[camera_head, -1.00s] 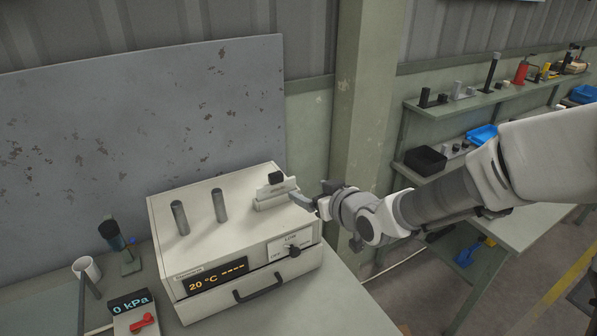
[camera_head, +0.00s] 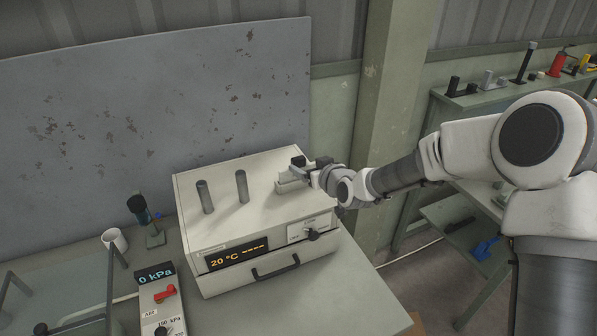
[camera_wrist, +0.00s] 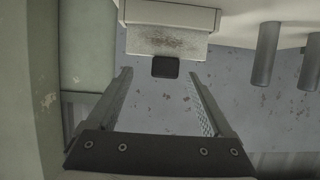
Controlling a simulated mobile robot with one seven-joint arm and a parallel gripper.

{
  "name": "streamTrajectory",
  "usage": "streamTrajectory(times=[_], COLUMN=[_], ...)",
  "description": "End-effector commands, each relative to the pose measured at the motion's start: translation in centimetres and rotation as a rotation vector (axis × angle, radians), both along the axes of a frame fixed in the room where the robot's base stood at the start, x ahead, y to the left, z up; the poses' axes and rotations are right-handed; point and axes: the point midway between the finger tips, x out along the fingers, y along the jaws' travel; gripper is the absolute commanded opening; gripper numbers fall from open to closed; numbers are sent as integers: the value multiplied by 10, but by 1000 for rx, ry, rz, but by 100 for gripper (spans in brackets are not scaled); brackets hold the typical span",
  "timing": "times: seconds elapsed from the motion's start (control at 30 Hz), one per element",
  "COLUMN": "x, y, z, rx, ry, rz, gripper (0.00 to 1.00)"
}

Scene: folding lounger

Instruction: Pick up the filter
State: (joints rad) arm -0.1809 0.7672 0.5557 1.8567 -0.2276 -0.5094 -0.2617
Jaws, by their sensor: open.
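The filter appears to be the pale plate with a black knob (camera_head: 298,162), set in a cream holder (camera_head: 287,185) at the right of the white box's top. In the wrist view, the grey speckled plate (camera_wrist: 165,43) juts from the cream holder (camera_wrist: 172,14), with the black knob (camera_wrist: 165,67) at its edge. My gripper (camera_head: 306,170) is at the plate's right side in the head view and partly covers it. In the wrist view my gripper (camera_wrist: 158,75) is open, its two fingers on either side of the knob's line. I cannot tell whether they touch it.
The white box (camera_head: 205,236) has two grey posts (camera_head: 242,187) left of the holder, and a dial and handle in front. A pressure box (camera_head: 158,299), a white mug (camera_head: 115,240) and a small stand (camera_head: 146,221) are at left. A metal panel (camera_head: 150,110) stands behind.

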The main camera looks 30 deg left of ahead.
Motion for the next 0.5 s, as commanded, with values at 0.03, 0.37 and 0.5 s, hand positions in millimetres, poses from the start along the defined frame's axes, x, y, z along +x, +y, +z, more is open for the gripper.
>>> streamTrajectory(times=[0.03, 0.37, 0.5], x=[1, 17, 23], y=[2, 35, 42], z=[0, -10, -15], rx=[-1, 0, -1], ry=[1, 3, 2], rz=[1, 1, 1], gripper=[85, 85, 85])
